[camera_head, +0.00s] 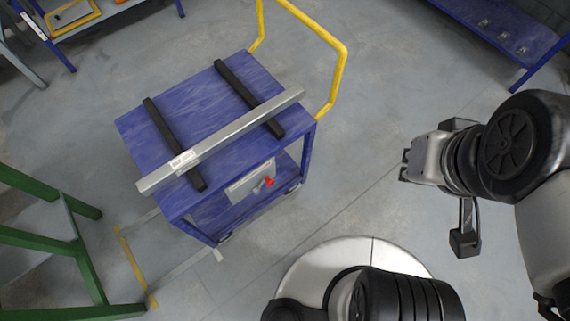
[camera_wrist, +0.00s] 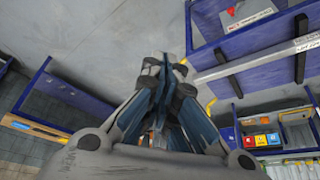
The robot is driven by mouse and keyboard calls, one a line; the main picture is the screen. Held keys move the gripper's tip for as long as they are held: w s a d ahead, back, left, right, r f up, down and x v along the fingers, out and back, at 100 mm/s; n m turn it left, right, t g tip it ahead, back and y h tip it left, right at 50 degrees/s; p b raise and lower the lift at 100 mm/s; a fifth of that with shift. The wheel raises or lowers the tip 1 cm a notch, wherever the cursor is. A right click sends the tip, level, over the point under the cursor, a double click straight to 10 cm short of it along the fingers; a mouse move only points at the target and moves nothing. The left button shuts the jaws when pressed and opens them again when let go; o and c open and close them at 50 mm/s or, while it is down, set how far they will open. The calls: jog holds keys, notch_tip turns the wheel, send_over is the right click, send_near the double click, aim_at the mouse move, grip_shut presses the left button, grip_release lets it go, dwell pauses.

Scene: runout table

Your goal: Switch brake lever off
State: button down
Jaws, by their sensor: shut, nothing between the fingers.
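The brake lever (camera_head: 269,181) has a red knob and sits on a light grey plate (camera_head: 250,182) on the near side of a blue cart (camera_head: 150,175). In the wrist view the red lever (camera_wrist: 231,11) shows small near the top edge, beside a white label. My gripper (camera_head: 406,164) is shut and empty, well to the right of the cart and apart from the lever. In the wrist view its closed fingers (camera_wrist: 165,65) fill the middle. The lever's exact tilt is too small to tell.
A long metal bar (camera_head: 225,138) lies across two black strips (camera_head: 250,98) on the cart top. The cart has a yellow handle (camera_head: 340,75). A green frame (camera_head: 85,260) stands at left; a blue table (camera_head: 510,30) is at upper right. Open floor lies between gripper and cart.

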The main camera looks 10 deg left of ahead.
jog(key=w+a+m+g+y, duration=0.1)
jog(key=w+a+m+g, duration=0.15)
jog(key=w, duration=0.65)
jog(key=w+a+f+m+g+y+p, duration=0.1)
jog(key=w+a+f+g, duration=0.15)
jog(key=w+f, duration=0.5)
jog(key=w+a+f+m+g+y, duration=0.1)
jog(key=w+a+f+m, duration=0.1)
jog(key=w+a+f, duration=0.35)
jog(key=a+f+m+g+y, duration=0.1)
jog(key=a+f+m+g, duration=0.1)
jog(key=f, duration=1.5)
jog(key=w+a+f+m+g+y, duration=0.1)
jog(key=a+f, duration=0.3)
jog(key=f, duration=1.3)
jog(key=shift+m+g+p, duration=0.4)
jog(key=shift+m+g, duration=0.2)
jog(key=shift+m, duration=0.15)
jog(key=shift+f, duration=0.1)
jog(key=s+a+f+b, duration=0.2)
jog(key=s+a+f, duration=0.4)
jog(key=a, duration=0.1)
jog(key=shift+s, duration=0.4)
